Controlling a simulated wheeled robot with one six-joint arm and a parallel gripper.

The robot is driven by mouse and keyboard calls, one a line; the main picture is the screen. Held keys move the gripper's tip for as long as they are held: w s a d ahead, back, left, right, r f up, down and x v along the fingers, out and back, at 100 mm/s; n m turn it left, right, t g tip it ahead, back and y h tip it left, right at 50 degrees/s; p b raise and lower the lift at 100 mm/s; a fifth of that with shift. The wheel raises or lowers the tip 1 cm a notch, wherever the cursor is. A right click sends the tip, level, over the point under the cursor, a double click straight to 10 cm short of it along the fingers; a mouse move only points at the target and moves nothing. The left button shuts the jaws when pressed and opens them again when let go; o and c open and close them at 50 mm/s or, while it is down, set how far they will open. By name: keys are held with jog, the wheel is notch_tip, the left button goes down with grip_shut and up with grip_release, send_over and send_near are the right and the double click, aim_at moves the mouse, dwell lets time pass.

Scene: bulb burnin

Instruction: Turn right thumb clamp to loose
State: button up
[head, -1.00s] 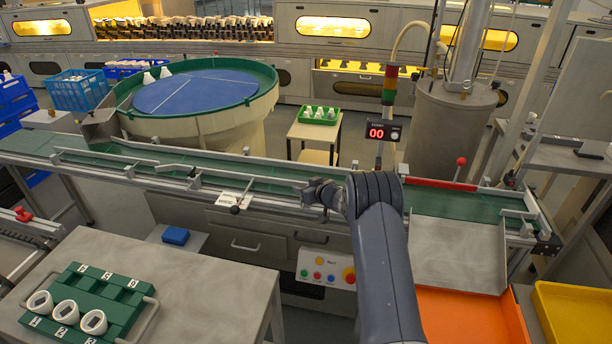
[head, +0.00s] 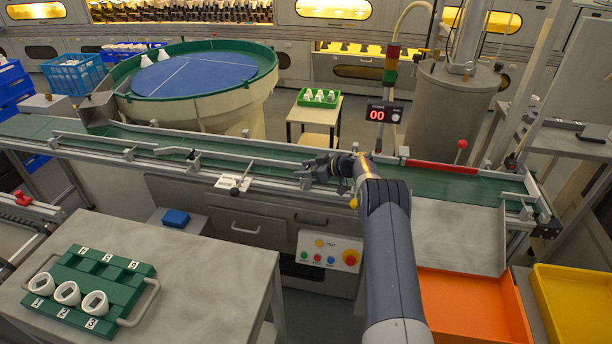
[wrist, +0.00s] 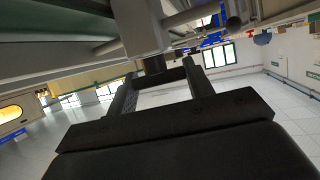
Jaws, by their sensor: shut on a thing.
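My gripper (head: 320,168) is at the front rail of the green conveyor (head: 270,178), right of the middle. In the wrist view its two black fingers (wrist: 157,72) are shut on a small dark knob, the right thumb clamp (wrist: 154,64), below a grey metal block (wrist: 146,28). In the head view my gripper and wrist hide this clamp, so its turn angle cannot be told. Another dark clamp knob (head: 234,191) sits farther left on the front rail, by a white label plate (head: 226,182).
Thin guide rails (head: 245,160) run along the belt. A control panel (head: 328,252) with coloured buttons is below my gripper. A table with a green bulb tray (head: 125,290) is at front left. Orange (head: 470,305) and yellow (head: 575,300) bins are at front right.

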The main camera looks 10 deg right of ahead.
jog(key=shift+r+n+g+y+b, duration=0.15)
jog(key=shift+n+g+y+b, duration=0.15)
jog(key=shift+n+g+b, duration=0.55)
jog(key=shift+m+t, duration=0.25)
jog(key=o, duration=1)
jog(key=b+v, duration=0.1)
jog(key=v, duration=1.1)
jog(key=shift+a, duration=0.1)
